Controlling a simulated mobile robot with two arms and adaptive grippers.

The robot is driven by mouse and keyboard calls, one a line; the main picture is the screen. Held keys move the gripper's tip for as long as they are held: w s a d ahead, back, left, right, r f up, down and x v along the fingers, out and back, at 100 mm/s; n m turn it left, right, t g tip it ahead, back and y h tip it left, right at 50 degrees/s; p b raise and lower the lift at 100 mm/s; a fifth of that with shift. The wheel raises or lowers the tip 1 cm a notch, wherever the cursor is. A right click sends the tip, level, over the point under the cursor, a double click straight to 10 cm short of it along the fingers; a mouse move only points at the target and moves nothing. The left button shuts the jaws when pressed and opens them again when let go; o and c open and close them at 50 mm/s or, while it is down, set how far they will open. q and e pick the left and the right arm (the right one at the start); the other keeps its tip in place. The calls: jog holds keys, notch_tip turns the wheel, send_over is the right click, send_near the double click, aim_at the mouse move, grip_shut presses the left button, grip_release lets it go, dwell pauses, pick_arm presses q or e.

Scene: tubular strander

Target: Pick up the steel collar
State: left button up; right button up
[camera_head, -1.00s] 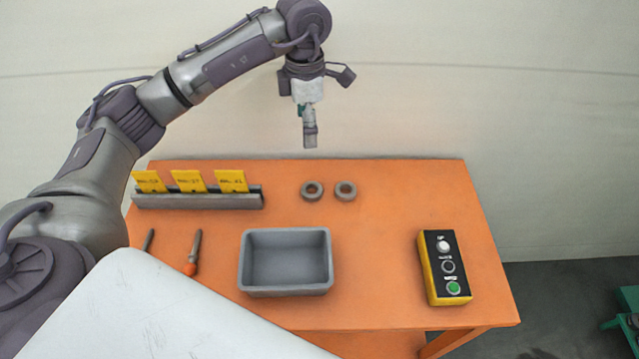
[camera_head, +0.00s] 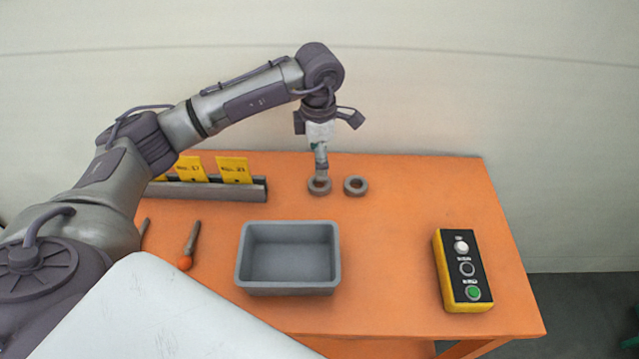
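Two grey ring-shaped collars lie side by side on the orange table (camera_head: 400,215), behind the grey bin. My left gripper (camera_head: 320,178) points straight down at the left collar (camera_head: 319,187), with its fingertips at or just over the ring and partly covering it. I cannot tell whether it touches or grips the collar, nor how far its fingers are apart. The right collar (camera_head: 356,186) lies free just to the right, apart from the gripper. My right gripper is not in view.
An empty grey bin (camera_head: 288,289) stands in front of the collars. A rack (camera_head: 215,192) with yellow cards is at the left. An orange-handled tool (camera_head: 188,250) lies left of the bin. A yellow-black button box (camera_head: 463,270) stands at the right. The table between bin and box is clear.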

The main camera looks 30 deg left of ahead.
aim_at(320, 188)
pick_arm(q)
notch_tip(320, 188, down, 7)
jog(key=shift+w+f+p, duration=0.15)
jog(key=shift+f+p, duration=0.05)
jog(key=shift+p, duration=0.45)
jog(key=shift+c, duration=0.4)
jog(key=c, duration=1.3)
